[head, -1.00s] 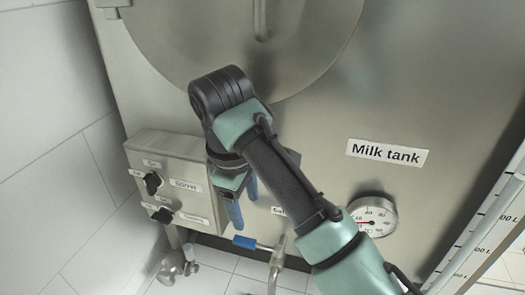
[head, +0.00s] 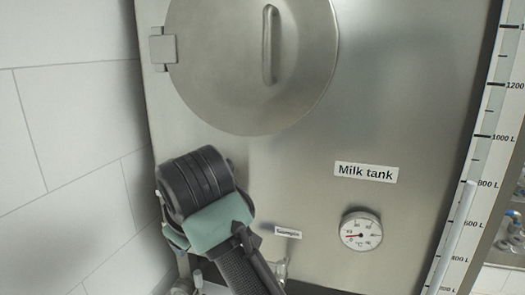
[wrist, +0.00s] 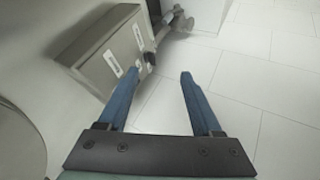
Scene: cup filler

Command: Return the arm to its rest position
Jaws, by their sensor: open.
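My gripper shows in the wrist view (wrist: 160,90) with its two blue fingers spread apart and nothing between them. Past the fingertips there is pale tiled floor. In the head view my arm is at the lower left, in front of the milk tank (head: 300,165), and the gripper's fingers are hidden behind it or out of frame.
The grey control box (wrist: 110,55) is left of the fingers in the wrist view, with a pipe fitting (wrist: 178,20) beyond it. In the head view the tank has a round lid (head: 225,75), a dial gauge (head: 361,231) and a level scale (head: 485,150). White tiled wall stands at the left.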

